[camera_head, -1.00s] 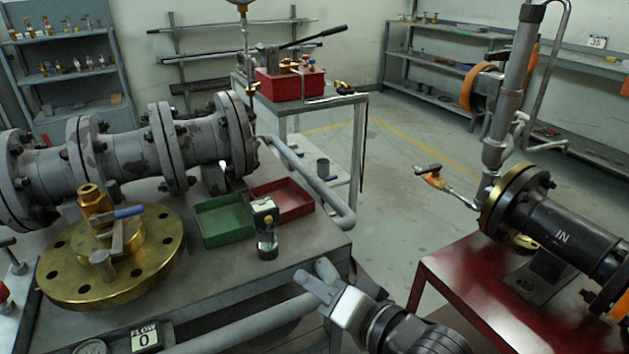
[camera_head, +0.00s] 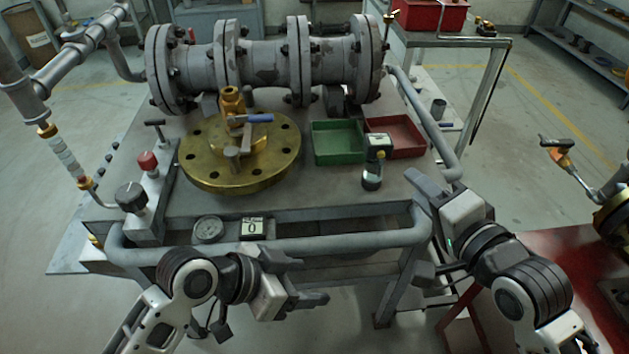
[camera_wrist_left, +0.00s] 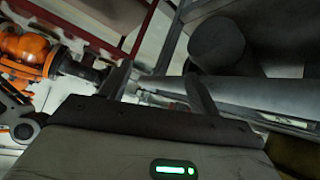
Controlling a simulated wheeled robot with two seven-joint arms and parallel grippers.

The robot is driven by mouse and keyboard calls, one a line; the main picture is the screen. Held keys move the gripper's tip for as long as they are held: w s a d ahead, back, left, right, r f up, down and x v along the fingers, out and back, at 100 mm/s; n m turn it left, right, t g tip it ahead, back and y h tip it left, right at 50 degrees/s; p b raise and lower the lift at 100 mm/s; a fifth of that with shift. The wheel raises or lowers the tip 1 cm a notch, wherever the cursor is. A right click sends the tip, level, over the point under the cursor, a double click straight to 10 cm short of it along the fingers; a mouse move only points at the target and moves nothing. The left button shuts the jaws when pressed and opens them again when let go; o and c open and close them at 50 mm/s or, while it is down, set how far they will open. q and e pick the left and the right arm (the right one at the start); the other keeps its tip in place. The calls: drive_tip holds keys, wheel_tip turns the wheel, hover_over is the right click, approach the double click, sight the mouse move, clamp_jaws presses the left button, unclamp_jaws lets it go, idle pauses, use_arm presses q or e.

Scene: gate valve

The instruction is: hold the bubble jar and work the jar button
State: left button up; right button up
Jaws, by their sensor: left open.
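The bubble jar (camera_head: 372,176) is a small clear jar with dark liquid low in it and a pale block with a small dark panel on top (camera_head: 379,141). It stands upright on the grey workbench in front of the green and red trays. I cannot make out its button. My left gripper (camera_head: 318,297) is open and empty, in front of the bench's front rail and well apart from the jar. Its two fingers also show spread in the left wrist view (camera_wrist_left: 158,74). My right gripper (camera_head: 414,226) is open at the bench's right front corner, right of and nearer than the jar, not touching it.
A green tray (camera_head: 338,158) and a red tray (camera_head: 421,153) lie behind the jar. A brass flange (camera_head: 205,178) with a blue-handled valve is at left. A grey pipe rail (camera_head: 330,240) runs along the bench front. A flow display (camera_head: 251,228) reads 0. Bench top around the jar is clear.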

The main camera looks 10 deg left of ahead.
use_arm(q)
wheel_tip(320, 180, up, 2)
drive_tip(key=w+m, duration=0.1)
drive_tip(key=n+t, duration=0.2)
drive_tip(key=t, duration=0.3)
approach(367, 170)
drive_tip(key=shift+h, duration=0.3)
drive_tip(key=x, duration=1.1)
drive_tip(key=shift+w+d+f, duration=0.15)
drive_tip(key=shift+w, duration=0.25)
drive_tip(key=c, duration=1.2)
use_arm(e)
drive_tip(key=shift+c, duration=0.3)
clamp_jaws()
